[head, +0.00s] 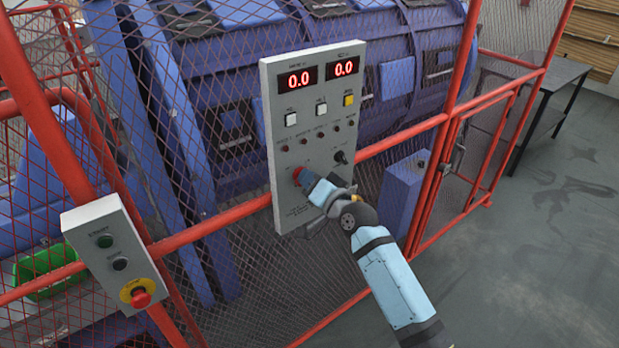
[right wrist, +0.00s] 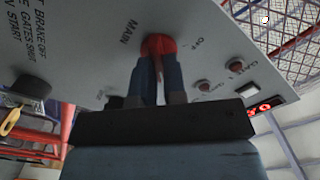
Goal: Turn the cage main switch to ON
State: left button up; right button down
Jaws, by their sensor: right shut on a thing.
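The cage main switch is a red rotary knob (head: 297,173) low on the left of a grey control panel (head: 283,215). In the right wrist view the red knob (right wrist: 158,43) has the word MAIN on one side and OFF on another. My right gripper (head: 305,180) reaches the panel from the front right. In the right wrist view its two fingers (right wrist: 158,72) are shut on the knob, one on each side of its handle. The fingers hide part of the knob, and I cannot read its exact pointing. My left gripper is not in view.
Two red displays (head: 320,73) on the panel read 0.0. A black selector (head: 341,157) sits right of the knob. A smaller box with a red emergency stop (head: 139,297) hangs at the left. Red-framed mesh fencing (head: 400,140) stands behind. Floor is free at the right.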

dwell(0.4)
jog(key=c, duration=1.2)
grip_release()
jog(key=b+v, duration=0.2)
jog(key=v, duration=1.1)
jog(key=shift+s+d, duration=0.25)
jog(key=shift+s, duration=0.1)
